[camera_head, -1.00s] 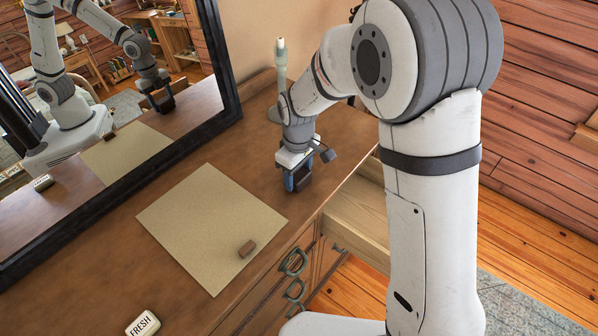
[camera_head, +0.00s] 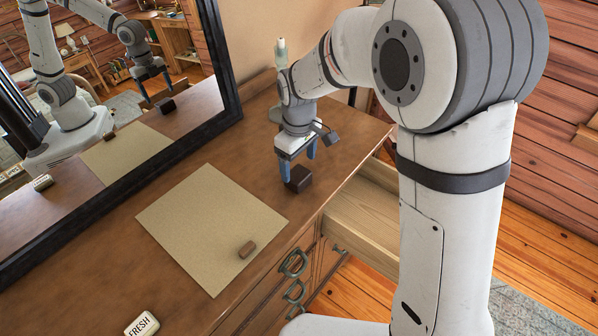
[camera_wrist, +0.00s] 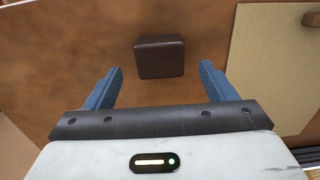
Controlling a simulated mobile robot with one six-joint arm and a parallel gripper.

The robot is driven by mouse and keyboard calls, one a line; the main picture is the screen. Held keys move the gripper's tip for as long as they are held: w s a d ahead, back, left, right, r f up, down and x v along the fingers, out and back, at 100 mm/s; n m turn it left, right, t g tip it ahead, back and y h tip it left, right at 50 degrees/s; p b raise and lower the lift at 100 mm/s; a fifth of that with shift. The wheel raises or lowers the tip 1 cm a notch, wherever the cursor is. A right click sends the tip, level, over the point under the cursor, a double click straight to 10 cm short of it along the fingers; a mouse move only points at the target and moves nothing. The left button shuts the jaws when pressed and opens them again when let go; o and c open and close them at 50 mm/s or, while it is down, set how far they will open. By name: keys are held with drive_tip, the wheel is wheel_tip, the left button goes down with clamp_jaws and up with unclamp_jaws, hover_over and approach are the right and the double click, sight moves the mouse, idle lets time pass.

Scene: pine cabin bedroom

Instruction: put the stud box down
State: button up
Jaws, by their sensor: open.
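The stud box is a small dark brown box (camera_head: 299,178) standing on the wooden dresser top, near the front edge and beyond the beige mat. In the wrist view the dark box (camera_wrist: 160,57) sits ahead of and between the two blue fingers, with clear space on both sides. My gripper (camera_head: 297,165) is open and empty just above and behind the box. Its fingers also show spread apart in the wrist view (camera_wrist: 160,88).
A beige mat (camera_head: 200,215) lies on the dresser top (camera_head: 110,240) with a small brown block (camera_head: 246,249) on it. A white "FRESH" tin (camera_head: 142,324) is at the front left. A mirror (camera_head: 130,110) stands behind. A drawer (camera_head: 365,215) is pulled open at the right.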

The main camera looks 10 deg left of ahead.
sight(299, 174)
wheel_tip(299, 174, up, 7)
drive_tip(key=s+d+r+m+t, duration=0.1)
drive_tip(key=s+d+r+m, duration=0.25)
drive_tip(key=d, duration=0.45)
drive_tip(key=s+d+r+m+t, duration=0.1)
drive_tip(key=s+d+r+m, duration=0.2)
drive_tip(key=d, duration=0.4)
drive_tip(key=s+d+f+m+t, duration=0.1)
drive_tip(key=s+d+f+m, duration=0.2)
drive_tip(key=s+d+m, duration=0.2)
drive_tip(key=s+d, duration=0.3)
drive_tip(key=s, duration=0.3)
drive_tip(key=shift+d, duration=0.25)
drive_tip(key=shift+m, duration=0.25)
